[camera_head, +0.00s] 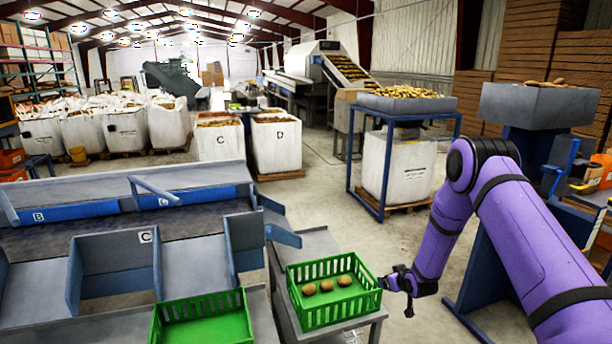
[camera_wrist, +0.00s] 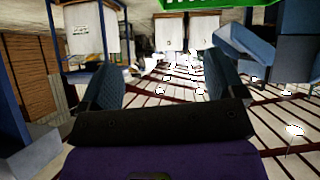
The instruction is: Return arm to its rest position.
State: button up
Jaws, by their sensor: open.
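My purple arm (camera_head: 515,235) reaches in from the right of the head view, bent at its elbow. My gripper (camera_head: 384,283) is at the right side of a green crate (camera_head: 300,312), close to its rim; I cannot tell if they touch. In the wrist view my gripper (camera_wrist: 162,68) has its two fingers spread wide with nothing between them. Three potatoes (camera_head: 326,286) lie in that crate. Its green edge (camera_wrist: 210,4) also shows at the top of the wrist view.
A second green crate (camera_head: 203,332) with an empty visible floor stands front centre. The grey grader (camera_head: 190,262) fills the left. A blue stand (camera_head: 372,215) with a potato-filled tray (camera_head: 408,103) is behind my arm. A grey bin (camera_head: 540,104) stands right. Concrete floor (camera_head: 325,200) is open between.

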jog(key=s+r+m+g+h, duration=0.1)
jog(key=s+r, duration=0.3)
jog(key=r, duration=0.9)
jog(key=s+d+r, duration=0.1)
jog(key=s+r, duration=0.4)
jog(key=r, duration=0.7)
jog(key=s+r+m+g+h, duration=0.1)
jog(key=s+r, duration=0.3)
jog(key=r, duration=0.9)
jog(key=s+r+g, duration=0.1)
jog(key=s+r, duration=0.4)
jog(key=s, duration=0.3)
jog(key=s+r, duration=0.5)
jog(key=s, duration=0.3)
jog(key=s+r+m+g, duration=0.1)
jog(key=s+r+g, duration=0.1)
jog(key=s, duration=1.9)
jog(key=shift+s+a+m, duration=0.15)
jog(key=shift+a+m, duration=0.15)
